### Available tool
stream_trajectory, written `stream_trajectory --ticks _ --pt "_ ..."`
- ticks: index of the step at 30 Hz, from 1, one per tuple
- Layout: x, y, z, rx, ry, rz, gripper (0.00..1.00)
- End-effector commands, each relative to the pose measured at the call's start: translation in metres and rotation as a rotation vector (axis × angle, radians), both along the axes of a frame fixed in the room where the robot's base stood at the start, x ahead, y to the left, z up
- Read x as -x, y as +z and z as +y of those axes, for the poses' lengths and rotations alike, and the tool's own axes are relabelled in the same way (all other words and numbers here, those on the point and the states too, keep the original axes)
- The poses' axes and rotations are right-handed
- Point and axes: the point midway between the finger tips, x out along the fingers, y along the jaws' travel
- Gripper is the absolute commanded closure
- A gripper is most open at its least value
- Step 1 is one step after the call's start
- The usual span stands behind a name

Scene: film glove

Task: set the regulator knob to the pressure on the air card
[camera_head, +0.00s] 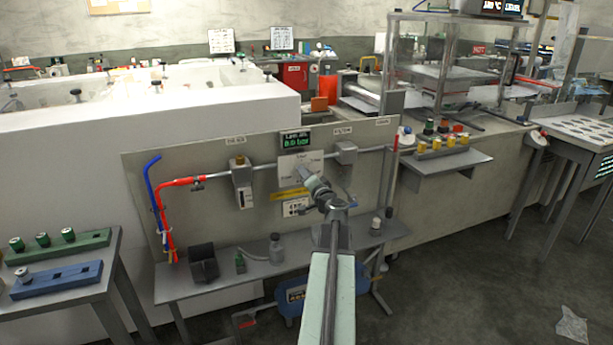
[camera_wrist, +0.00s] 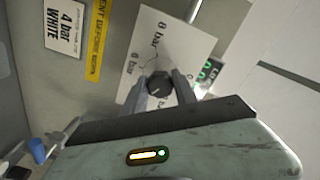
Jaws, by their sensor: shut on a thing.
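The regulator knob (camera_wrist: 158,84) is dark and round with a light mark. It sits on a white dial plate (camera_wrist: 160,50) where "8 bar" and "6 bar" are legible. My gripper (camera_wrist: 160,88) is shut on the knob, one finger on each side. In the head view, my gripper (camera_head: 308,182) reaches the panel and hides most of the knob. The air card (camera_wrist: 65,25) reads "4 bar WHITE" and also hangs below the dial in the head view (camera_head: 295,208). The green display (camera_head: 296,140) above the dial appears to read 8.0 bar.
A yellow warning label (camera_wrist: 97,40) lies between card and dial. A shelf (camera_head: 225,276) with bottles stands below.

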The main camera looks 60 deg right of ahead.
Motion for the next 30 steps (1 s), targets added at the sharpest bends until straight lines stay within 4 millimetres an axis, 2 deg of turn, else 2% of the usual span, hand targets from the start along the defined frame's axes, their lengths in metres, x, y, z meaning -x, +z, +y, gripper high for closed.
stream_trajectory --ticks 2,3,5,17,20,27,30 --pt "0.001 -0.001 0.000 0.001 -0.003 0.003 1.00" --pt "0.001 -0.001 0.000 0.001 -0.002 0.002 0.58" --pt "0.001 -0.001 0.000 0.001 -0.002 0.002 0.45" --pt "0.005 0.000 0.004 0.000 -0.001 0.001 0.45" --pt "0.015 0.000 0.012 0.000 -0.001 0.000 0.45" --pt "0.054 -0.001 0.041 0.000 -0.003 0.000 0.45" --pt "0.064 -0.001 0.047 0.000 -0.001 0.000 0.45"
